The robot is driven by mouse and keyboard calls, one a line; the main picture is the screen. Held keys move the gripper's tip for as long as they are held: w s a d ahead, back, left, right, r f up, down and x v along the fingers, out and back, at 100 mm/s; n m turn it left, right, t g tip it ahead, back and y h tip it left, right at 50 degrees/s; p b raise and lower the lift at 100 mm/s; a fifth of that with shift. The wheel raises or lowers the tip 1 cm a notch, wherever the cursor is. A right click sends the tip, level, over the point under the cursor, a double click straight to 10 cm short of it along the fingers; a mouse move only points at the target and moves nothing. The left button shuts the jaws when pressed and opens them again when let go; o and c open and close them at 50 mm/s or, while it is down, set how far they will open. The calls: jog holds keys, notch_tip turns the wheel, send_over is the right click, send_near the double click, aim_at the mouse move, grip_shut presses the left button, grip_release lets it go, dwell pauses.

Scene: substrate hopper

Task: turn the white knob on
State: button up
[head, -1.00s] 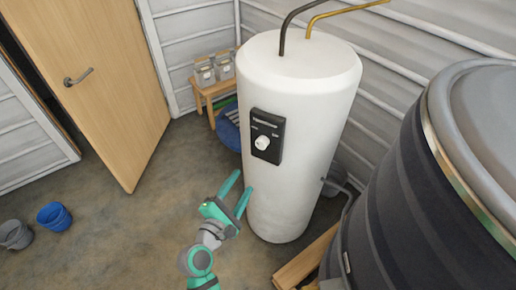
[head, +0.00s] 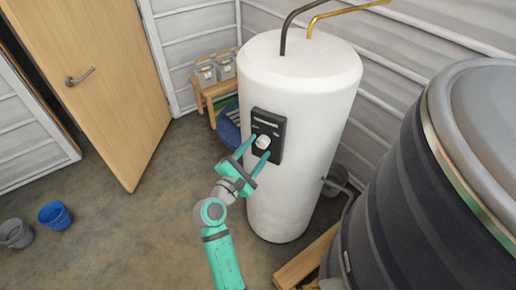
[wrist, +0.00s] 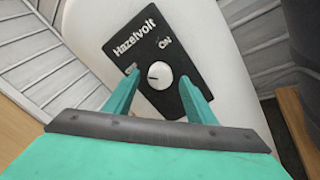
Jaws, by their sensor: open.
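The white knob (head: 263,142) sits on a black control panel (head: 274,121) on the front of a white cylindrical tank (head: 310,95). In the wrist view the knob (wrist: 159,74) lies between my two fingertips, and the panel (wrist: 133,40) reads "Hazelvolt" with "ON" at the upper right. A small dark mark on the knob points left, toward a label partly hidden by my left finger. My gripper (head: 253,152) is open, its fingers on either side of the knob at the panel.
A large dark barrel (head: 425,190) stands close on the right. A wooden door (head: 95,85) is at the left, with blue (head: 54,215) and grey (head: 15,233) buckets below. A small wooden bench (head: 213,91) stands behind the tank.

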jog(key=shift+w+d, duration=0.3)
jog(key=shift+w, duration=0.2)
jog(key=c, duration=1.1)
jog(key=shift+o, duration=0.3)
